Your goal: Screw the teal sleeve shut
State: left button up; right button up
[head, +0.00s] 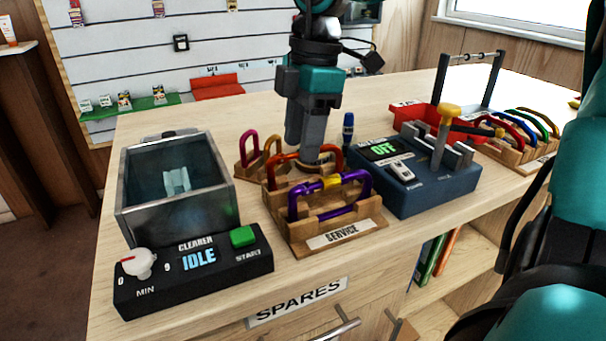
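I cannot make out a teal sleeve on any carabiner. My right gripper (308,140) points down behind the front of the wooden service rack (338,234). Its fingers look close together, but their tips and anything between them are hard to see. The rack holds a purple carabiner (358,204) with a yellow sleeve (333,182) in front and an orange-red carabiner (281,158) behind it. A magenta carabiner (246,141) stands at the rack's back left. The gripper is just behind the orange-red carabiner; I cannot tell if they touch. My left gripper is out of view.
The cleaner tank (133,192) with its IDLE panel (199,259) stands left. A blue device (424,193) reading OFF, with a yellow-topped lever (450,112), is right of the rack. A dark blue bottle (348,129) stands behind. A second carabiner rack (514,153) is far right.

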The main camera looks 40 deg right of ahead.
jog(key=shift+f+b, duration=1.15)
jog(key=shift+f, duration=0.2)
jog(key=shift+s+a+b, duration=0.2)
jog(key=shift+s+b, duration=0.1)
jog(key=shift+s, duration=0.35)
jog(key=shift+s+r+p, duration=0.1)
jog(key=shift+r+p, duration=0.95)
jog(key=shift+r, duration=0.45)
